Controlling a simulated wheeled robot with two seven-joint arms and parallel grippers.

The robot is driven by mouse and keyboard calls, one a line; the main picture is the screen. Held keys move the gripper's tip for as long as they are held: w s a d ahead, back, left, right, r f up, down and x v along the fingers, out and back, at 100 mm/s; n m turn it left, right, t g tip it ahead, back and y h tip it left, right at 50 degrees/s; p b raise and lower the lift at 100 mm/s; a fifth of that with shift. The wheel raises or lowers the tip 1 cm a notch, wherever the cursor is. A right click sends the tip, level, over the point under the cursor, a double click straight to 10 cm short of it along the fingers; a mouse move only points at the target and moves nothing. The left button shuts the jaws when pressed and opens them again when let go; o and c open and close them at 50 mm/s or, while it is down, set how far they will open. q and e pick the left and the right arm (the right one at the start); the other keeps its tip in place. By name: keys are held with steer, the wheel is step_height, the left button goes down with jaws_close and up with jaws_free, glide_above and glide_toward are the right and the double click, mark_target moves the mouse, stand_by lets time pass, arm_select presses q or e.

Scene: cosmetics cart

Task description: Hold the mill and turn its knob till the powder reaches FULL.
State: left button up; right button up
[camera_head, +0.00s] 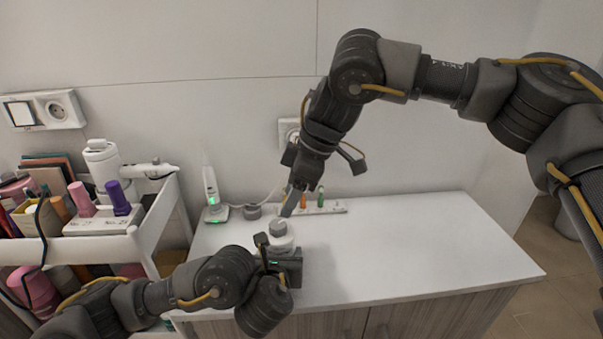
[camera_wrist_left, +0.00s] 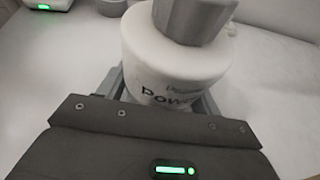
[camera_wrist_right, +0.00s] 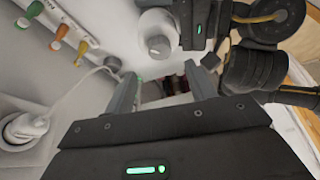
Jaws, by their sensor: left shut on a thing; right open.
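The mill (camera_head: 284,243) is a white round body with a grey faceted knob (camera_head: 278,228) on top, upright over the white countertop. My left gripper (camera_head: 275,258) is shut around its body; the left wrist view shows the fingers on both sides of the mill (camera_wrist_left: 175,65), with part of a "powder" label. My right gripper (camera_head: 288,208) is open above the mill and points down. In the right wrist view the grey knob (camera_wrist_right: 158,46) lies just beyond the gap between the fingertips, not gripped. The powder level and any FULL mark are not visible.
A white upright device (camera_head: 210,185) on a lit dock stands behind the mill, beside a small grey round piece (camera_head: 252,211). A white rack (camera_head: 325,209) with coloured items sits against the wall. A loaded white cart (camera_head: 150,232) stands left. The countertop's right side (camera_head: 430,240) is clear.

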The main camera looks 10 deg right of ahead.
steer(key=shift+v, duration=2.4)
steer(key=r+n+h, duration=0.1)
steer(key=n+h, duration=0.4)
steer(key=n, duration=1.3)
glide_above(278, 223)
steer(key=shift+g, duration=0.3)
step_height(278, 223, down, 12)
steer(key=shift+r, duration=0.1)
